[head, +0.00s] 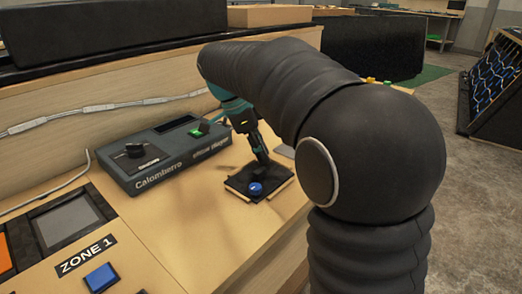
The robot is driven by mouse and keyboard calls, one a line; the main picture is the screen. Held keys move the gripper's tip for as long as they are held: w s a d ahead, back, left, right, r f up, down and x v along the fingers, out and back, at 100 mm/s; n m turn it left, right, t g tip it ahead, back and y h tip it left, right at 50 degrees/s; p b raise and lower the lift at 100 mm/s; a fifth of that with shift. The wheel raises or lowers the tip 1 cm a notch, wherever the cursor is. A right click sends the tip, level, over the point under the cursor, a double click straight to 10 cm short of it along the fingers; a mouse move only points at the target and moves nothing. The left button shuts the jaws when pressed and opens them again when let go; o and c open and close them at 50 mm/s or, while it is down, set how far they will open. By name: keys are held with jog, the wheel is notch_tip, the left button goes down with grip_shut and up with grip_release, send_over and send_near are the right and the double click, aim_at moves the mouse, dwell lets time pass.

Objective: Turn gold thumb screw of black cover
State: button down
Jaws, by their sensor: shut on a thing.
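The black cover (237,185) is a flat dark plate on the wooden worktop, with a round blue knob or button (256,188) near its front. My gripper (264,160) points down at the cover, its fingertips low over the back part, behind the blue knob. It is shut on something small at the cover. The gold thumb screw itself does not show; the fingertips hide that spot, and it is the likely thing between them.
A grey console box (165,158) marked "Calomberro", with a black knob and a green switch, stands left of the cover. A "ZONE 1" panel (90,255) with a blue button lies front left. The worktop (190,225) before the cover is clear.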

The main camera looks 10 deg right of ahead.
jog(key=c, duration=1.2)
grip_release()
jog(key=shift+w+r, duration=0.1)
jog(key=v, duration=1.2)
